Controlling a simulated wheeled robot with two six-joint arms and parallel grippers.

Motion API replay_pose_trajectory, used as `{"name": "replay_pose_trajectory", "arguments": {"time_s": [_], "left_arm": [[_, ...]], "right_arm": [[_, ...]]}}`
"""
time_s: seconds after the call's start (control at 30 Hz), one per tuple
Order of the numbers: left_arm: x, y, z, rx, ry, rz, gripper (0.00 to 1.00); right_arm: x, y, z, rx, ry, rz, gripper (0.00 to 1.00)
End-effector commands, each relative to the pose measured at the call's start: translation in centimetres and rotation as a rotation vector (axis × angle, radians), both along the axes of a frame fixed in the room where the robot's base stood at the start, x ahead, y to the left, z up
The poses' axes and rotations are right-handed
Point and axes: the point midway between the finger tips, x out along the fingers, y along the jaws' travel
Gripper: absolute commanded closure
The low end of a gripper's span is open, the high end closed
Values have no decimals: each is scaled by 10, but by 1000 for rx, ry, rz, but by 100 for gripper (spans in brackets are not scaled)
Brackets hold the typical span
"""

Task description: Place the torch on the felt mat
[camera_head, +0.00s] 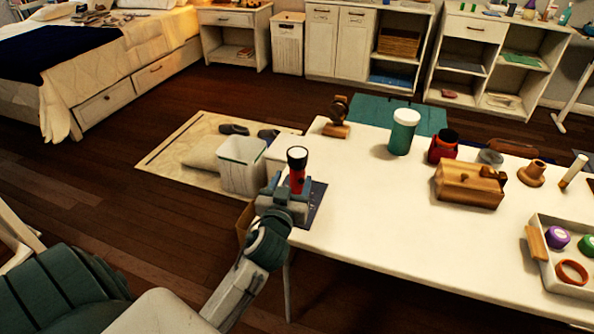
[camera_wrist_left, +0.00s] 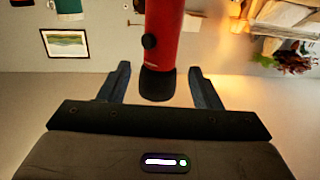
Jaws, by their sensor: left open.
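The torch (camera_head: 297,172), red with a black and white head, stands upright near the left end of the white table. In the left wrist view the red torch body (camera_wrist_left: 165,40) has its black end (camera_wrist_left: 157,85) between the two fingers, with gaps on both sides. My left gripper (camera_head: 288,190) is open around the lower torch and hides its base. The dark felt mat (camera_head: 317,203) shows beside and behind the gripper at the table's left edge. I cannot tell whether the torch's base touches it. My right gripper is not in view.
A green jar with a white lid (camera_head: 404,132), a wooden stand (camera_head: 337,129), a red holder (camera_head: 443,146) and a wooden box (camera_head: 468,185) stand on the table (camera_head: 380,225). A tray (camera_head: 548,278) is at the right. The table's middle is clear. A white bin (camera_head: 242,178) stands on the floor.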

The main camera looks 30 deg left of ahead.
Motion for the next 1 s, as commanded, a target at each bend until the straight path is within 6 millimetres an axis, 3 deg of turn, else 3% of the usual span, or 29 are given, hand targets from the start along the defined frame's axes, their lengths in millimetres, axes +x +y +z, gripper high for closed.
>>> {"name": "replay_pose_trajectory", "arguments": {"time_s": [0.1,0.3,1.0], "left_arm": [[-22,-8,-2,-3,1,1,42],[-41,-15,-1,0,0,1,42],[-43,-16,0,0,0,1,42]], "right_arm": [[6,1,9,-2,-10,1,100],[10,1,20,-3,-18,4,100],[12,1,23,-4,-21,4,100]]}}
